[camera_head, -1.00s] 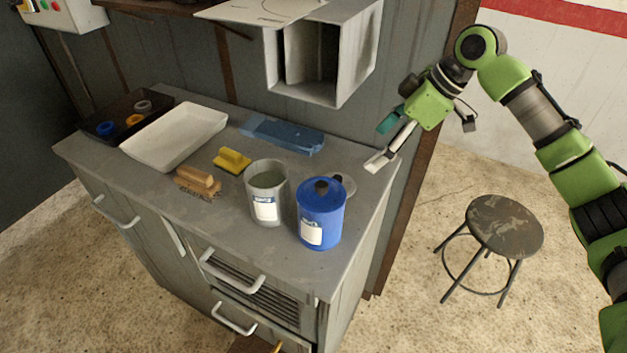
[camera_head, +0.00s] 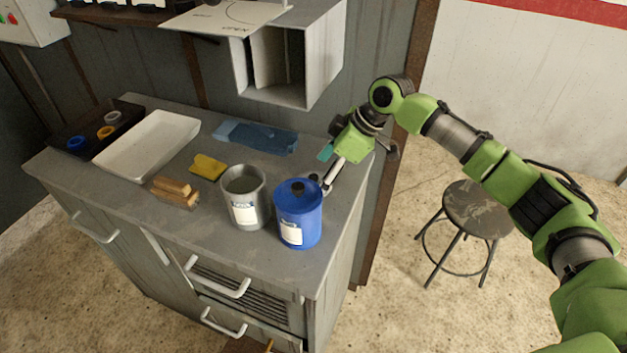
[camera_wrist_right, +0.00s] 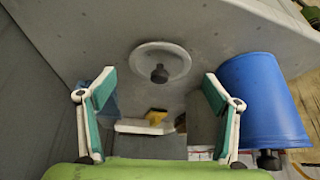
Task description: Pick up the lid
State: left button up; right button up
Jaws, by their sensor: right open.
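The loose grey round lid (camera_wrist_right: 176,62) with a black knob lies flat on the counter in the right wrist view. In the head view it is mostly hidden behind the blue canister (camera_head: 298,215); part of it shows (camera_head: 315,178). My right gripper (camera_head: 329,170) is open and empty at the counter's right end, close to the lid. In the wrist view the two fingers (camera_wrist_right: 159,78) stand wide apart, with the lid's knob between them in the picture. The open grey can (camera_head: 243,198) stands left of the blue canister. My left gripper is not in view.
The blue canister (camera_wrist_right: 262,100) is close beside one right finger in the wrist view. A yellow sponge (camera_head: 208,167), wooden brush (camera_head: 174,191), blue cloth (camera_head: 255,137) and white tray (camera_head: 150,146) lie further left. A metal box (camera_head: 290,60) hangs above the counter. A stool (camera_head: 478,210) stands right.

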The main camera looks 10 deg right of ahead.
jog(key=shift+x, duration=0.95)
jog(key=c, duration=1.2)
